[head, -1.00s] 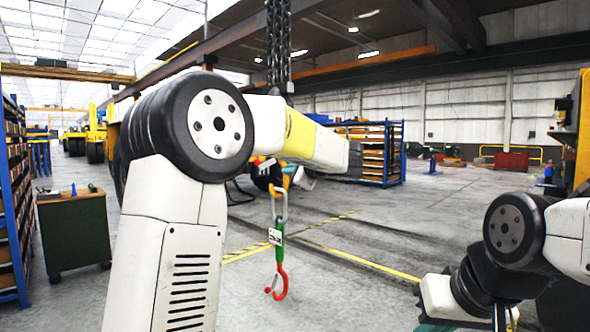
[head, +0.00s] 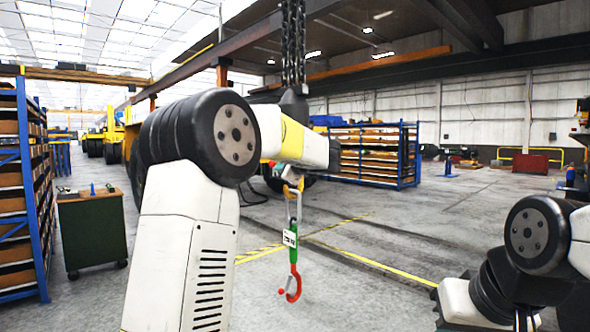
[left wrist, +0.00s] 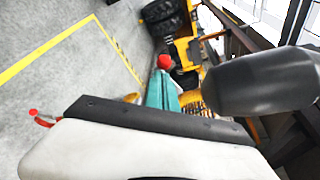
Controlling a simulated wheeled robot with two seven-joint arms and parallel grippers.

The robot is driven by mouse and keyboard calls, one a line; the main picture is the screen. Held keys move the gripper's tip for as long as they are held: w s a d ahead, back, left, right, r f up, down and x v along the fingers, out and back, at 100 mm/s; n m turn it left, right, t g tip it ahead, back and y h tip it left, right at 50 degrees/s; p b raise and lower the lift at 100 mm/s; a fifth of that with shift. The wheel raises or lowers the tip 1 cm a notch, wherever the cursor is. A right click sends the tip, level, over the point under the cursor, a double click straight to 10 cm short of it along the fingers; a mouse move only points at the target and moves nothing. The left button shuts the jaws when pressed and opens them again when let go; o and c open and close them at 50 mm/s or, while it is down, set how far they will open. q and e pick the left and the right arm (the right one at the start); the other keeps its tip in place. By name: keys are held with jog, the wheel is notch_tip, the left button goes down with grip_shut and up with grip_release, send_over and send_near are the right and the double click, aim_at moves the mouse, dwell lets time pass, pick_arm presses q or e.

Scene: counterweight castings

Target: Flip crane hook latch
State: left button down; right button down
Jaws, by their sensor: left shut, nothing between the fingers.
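The crane hook (head: 293,287) is red and hangs low in the middle of the head view. Above it are a green body (head: 292,243), a white tag (head: 289,238) and a pale metal link. A small red ball (head: 282,292) at the hook's mouth seems to belong to the latch. In the head view my forearm mostly hides this gripper, near the top of the link. A red piece (left wrist: 40,118) shows at the left edge of the wrist view; I cannot tell if it is the hook.
Chains (head: 293,45) hang from above, behind my left forearm. A blue shelf rack (head: 45,190) and a green cabinet (head: 92,235) stand at left. Another rack (head: 409,155) stands behind on the right. The floor around the hook is open, with yellow lines (head: 375,262).

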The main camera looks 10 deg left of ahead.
pick_arm(q)
jog(key=shift+r+m+g, duration=0.4)
jog(key=shift+m, duration=0.2)
jog(key=r+m+g, duration=0.1)
jog(key=r+m+y, duration=0.1)
jog(key=m, duration=0.1)
jog(key=r+m+g, duration=0.1)
jog(key=r+m, duration=0.1)
jog(key=shift+w+d+g, duration=0.3)
jog(key=shift+w+d, duration=0.05)
jog(key=shift+w, duration=0.05)
dwell(0.4)
jog(key=shift+r, duration=0.15)
dwell(1.3)
jog(key=shift+r, duration=0.6)
jog(key=shift+f, duration=0.1)
